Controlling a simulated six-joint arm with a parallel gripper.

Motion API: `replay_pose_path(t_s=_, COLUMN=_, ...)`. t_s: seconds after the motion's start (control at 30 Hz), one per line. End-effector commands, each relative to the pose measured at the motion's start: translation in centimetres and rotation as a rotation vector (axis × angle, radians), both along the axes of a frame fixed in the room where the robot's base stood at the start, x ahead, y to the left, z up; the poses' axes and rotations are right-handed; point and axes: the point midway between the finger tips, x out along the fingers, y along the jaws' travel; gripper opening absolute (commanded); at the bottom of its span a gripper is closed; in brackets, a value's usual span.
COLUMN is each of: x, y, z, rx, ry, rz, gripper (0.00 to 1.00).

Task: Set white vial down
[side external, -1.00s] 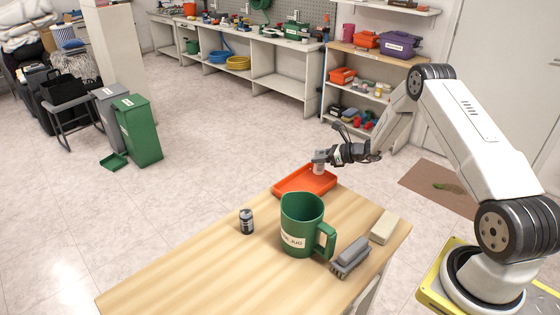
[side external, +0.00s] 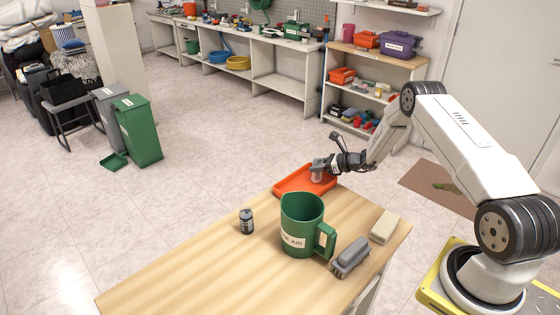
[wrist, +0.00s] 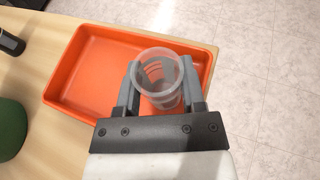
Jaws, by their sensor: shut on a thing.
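My gripper (side external: 320,165) is shut on the white vial (side external: 317,177), a small translucent cup with an open top. In the wrist view, the two fingers of my gripper (wrist: 160,88) press on opposite sides of the vial (wrist: 158,76), which looks upright. The vial is over the orange tray (side external: 291,187), toward its right end in the side view. The tray (wrist: 72,82) also shows beneath it in the wrist view. I cannot tell whether the vial's base touches the tray floor.
A green jug (side external: 301,215) stands on the wooden table (side external: 190,265) in front of the tray. A small dark can (side external: 246,222) stands left of it. A grey brush (side external: 350,256) and a beige block (side external: 384,226) lie to the right. The table's left part is clear.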

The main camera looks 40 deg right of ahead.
Motion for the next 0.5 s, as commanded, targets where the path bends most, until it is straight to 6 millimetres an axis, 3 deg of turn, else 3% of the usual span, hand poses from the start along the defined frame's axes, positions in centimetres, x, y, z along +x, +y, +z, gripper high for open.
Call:
replay_pose_path(t_s=0.3, x=0.02, y=-0.01, z=-0.27, rx=0.0, ry=-0.001, rz=0.0, gripper=0.0)
replay_pose_path(t_s=0.33, x=0.03, y=-0.02, z=-0.22, rx=0.0, ry=-0.001, rz=0.0, gripper=0.6)
replay_pose_path(t_s=0.4, x=0.03, y=-0.02, z=-0.21, rx=0.0, ry=-0.001, rz=0.0, gripper=0.82)
replay_pose_path(t_s=0.5, x=0.02, y=-0.01, z=-0.21, rx=-0.001, ry=0.0, rz=0.0, gripper=0.86)
